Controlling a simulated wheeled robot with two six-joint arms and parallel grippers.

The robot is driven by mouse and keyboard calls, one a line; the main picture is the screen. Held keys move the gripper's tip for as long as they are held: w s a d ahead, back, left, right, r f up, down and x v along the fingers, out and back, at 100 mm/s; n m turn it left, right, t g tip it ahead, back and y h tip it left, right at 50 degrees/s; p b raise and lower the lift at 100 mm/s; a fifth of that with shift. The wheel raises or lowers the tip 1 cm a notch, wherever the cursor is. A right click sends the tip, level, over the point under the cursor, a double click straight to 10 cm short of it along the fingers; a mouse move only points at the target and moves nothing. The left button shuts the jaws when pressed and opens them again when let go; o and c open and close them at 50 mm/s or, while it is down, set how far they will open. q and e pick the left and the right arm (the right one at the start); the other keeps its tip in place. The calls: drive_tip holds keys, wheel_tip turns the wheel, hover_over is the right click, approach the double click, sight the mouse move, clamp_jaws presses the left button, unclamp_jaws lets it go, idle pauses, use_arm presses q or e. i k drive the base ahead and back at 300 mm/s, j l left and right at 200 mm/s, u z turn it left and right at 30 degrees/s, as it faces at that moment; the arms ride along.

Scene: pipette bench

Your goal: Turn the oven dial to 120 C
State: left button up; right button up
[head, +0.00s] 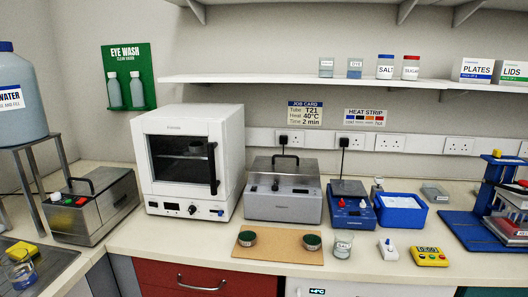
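The white oven (226,150) stands on the bench at centre left against the back wall. Its dark-windowed door (170,160) is shut, with a black vertical handle (212,168) on the right side. A small dark dial (192,210) sits on the strip below the door, with a small dark panel (171,206) to its left. The dial's pointer and scale are too small to read. Something pale is faintly visible inside through the window. Neither of my grippers is in view, and nothing touches the oven.
A grey metal bath (284,206) stands right of the oven, and another metal unit (95,210) stands left. A brown board (276,244) with two dark-topped dishes lies in front at right. The bench directly before the oven is clear. A shelf (300,81) runs above.

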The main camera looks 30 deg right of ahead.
sight(192, 209)
drive_tip(key=z, duration=0.4)
drive_tip(key=i+l+u, duration=0.25)
drive_tip(key=i+l, duration=0.65)
drive_tip(key=i, duration=0.15)
